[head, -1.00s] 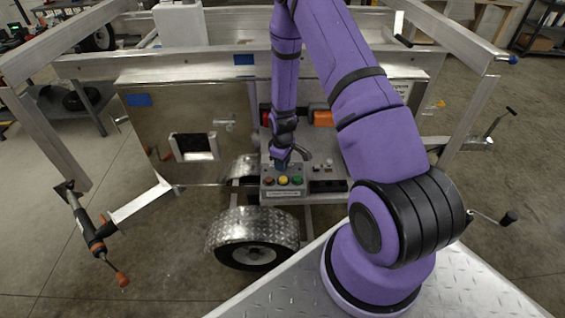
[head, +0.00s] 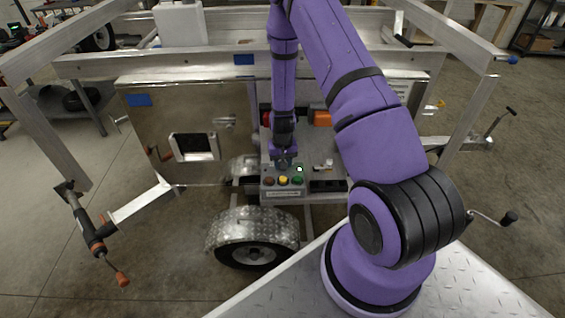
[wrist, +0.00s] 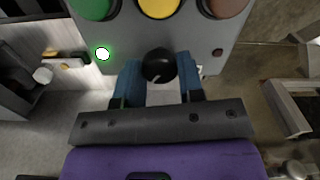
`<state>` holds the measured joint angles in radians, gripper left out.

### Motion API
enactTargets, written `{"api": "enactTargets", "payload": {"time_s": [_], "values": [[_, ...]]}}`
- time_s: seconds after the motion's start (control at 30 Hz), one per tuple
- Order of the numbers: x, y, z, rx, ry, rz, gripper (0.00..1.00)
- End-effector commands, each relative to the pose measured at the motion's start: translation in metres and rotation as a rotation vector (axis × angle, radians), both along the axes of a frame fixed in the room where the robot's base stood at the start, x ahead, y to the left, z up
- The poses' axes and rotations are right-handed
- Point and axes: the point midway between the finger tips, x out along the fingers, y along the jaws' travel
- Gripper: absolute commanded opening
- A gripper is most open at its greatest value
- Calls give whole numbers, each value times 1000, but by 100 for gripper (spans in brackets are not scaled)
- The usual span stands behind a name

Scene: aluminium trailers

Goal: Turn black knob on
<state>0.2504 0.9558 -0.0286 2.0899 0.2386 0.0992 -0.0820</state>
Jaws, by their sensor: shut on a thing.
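The black knob (wrist: 158,63) is on the grey control box (head: 283,193), between the blue fingertips of my gripper (wrist: 160,75) in the wrist view. My gripper is shut on the knob from both sides. A second small indicator (wrist: 217,52) on the other side is dark red and unlit. In the head view, my gripper (head: 283,164) is at the top of the box and hides the knob.
Green (head: 298,180), yellow (head: 283,181) and red-brown (head: 268,181) buttons line the box front, close to my gripper. A trailer wheel with a metal fender (head: 252,222) is below. Aluminium rails (head: 150,65) of the trailer frame surround my arm.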

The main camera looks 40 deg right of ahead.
Motion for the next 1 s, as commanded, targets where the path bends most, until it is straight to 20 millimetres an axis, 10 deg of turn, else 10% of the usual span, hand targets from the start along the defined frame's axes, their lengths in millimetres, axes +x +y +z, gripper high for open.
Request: {"api": "enactTargets", "payload": {"time_s": [0.93,0.97,1.0], "values": [[1,0,0,0,-2,-188,12],[1,0,0,0,-2,-188,42],[1,0,0,0,-2,-188,52]]}}
